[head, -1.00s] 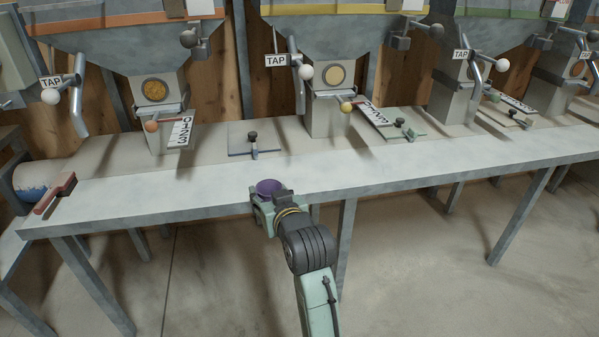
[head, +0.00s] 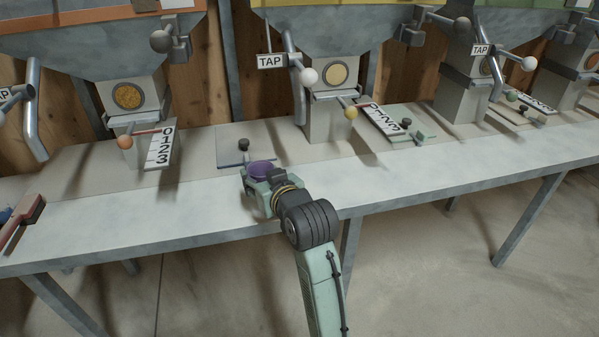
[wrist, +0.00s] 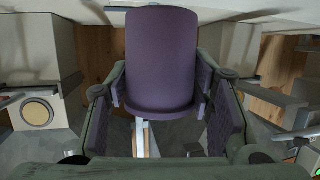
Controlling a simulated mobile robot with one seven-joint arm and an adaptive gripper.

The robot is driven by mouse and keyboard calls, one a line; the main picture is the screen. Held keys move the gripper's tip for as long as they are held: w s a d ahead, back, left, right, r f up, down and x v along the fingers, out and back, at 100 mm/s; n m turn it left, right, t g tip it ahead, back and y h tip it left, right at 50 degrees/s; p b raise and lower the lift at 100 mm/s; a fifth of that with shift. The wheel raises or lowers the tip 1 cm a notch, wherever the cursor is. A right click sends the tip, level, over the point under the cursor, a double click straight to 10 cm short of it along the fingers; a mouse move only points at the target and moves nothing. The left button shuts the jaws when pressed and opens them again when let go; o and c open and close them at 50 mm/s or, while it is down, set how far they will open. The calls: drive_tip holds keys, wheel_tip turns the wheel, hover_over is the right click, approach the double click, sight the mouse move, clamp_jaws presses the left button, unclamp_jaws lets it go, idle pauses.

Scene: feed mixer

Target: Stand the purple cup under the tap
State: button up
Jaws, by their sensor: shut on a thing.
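My gripper (head: 262,180) is shut on the purple cup (head: 261,168) at the front part of the bench. The cup looks upright in the head view, its open top showing. In the wrist view the cup (wrist: 161,58) fills the middle between my fingers (wrist: 160,118). The middle tap (head: 296,78), a grey spout with a white ball handle and a TAP sign (head: 271,61), is behind the cup and to its right. Another tap (head: 36,108) is at the far left and one (head: 492,80) at the right. The cup is apart from all of them.
A red-handled tool (head: 22,220) lies at the left bench end. The bench's front strip (head: 420,185) is clear to the right.

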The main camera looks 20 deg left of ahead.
drive_tip(key=w+d, duration=0.1)
drive_tip(key=w, duration=0.2)
drive_tip(key=w+d+p, duration=0.1)
drive_tip(key=w+d, duration=0.1)
drive_tip(key=w, duration=0.1)
drive_tip(key=w+d+f, duration=0.1)
drive_tip(key=w+d, duration=0.1)
drive_tip(key=w, duration=0.2)
drive_tip(key=shift+d, duration=0.15)
drive_tip(key=shift+w+p, duration=0.2)
drive_tip(key=shift+p, duration=0.1)
drive_tip(key=shift+f, duration=1.8)
drive_tip(key=shift+f, duration=0.25)
drive_tip(key=o, duration=1)
drive_tip(key=shift+r, duration=0.1)
drive_tip(key=shift+o, duration=0.2)
